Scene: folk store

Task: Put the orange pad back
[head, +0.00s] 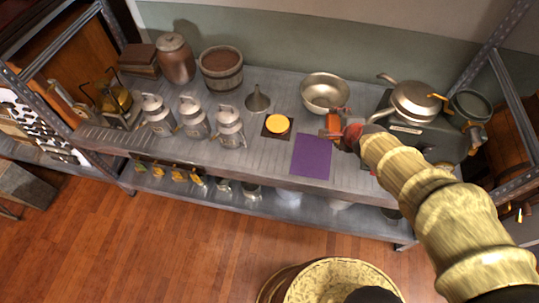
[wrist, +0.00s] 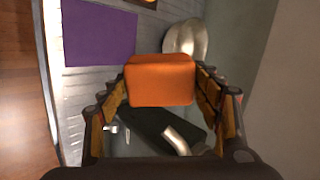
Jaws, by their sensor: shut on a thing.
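My gripper (head: 345,131) is over the right part of the metal counter, shut on the orange pad (head: 333,122). In the wrist view the pad (wrist: 160,80) is a plain orange block with rounded edges, held between the two ridged fingers, apparently above the counter. A flat purple square (head: 311,157) lies on the counter just left of and below the gripper; it also shows in the wrist view (wrist: 100,33). A yellow-orange disc (head: 278,124) sits on a dark square farther left. A sliver of red shows beneath my arm, mostly hidden.
A metal bowl (head: 324,92) stands behind the gripper. A dark stove (head: 408,128) with a pan (head: 414,101) is to the right. A funnel (head: 257,99), metal cans (head: 230,127) and a wooden bucket (head: 221,69) stand left. The counter's front strip is mostly clear.

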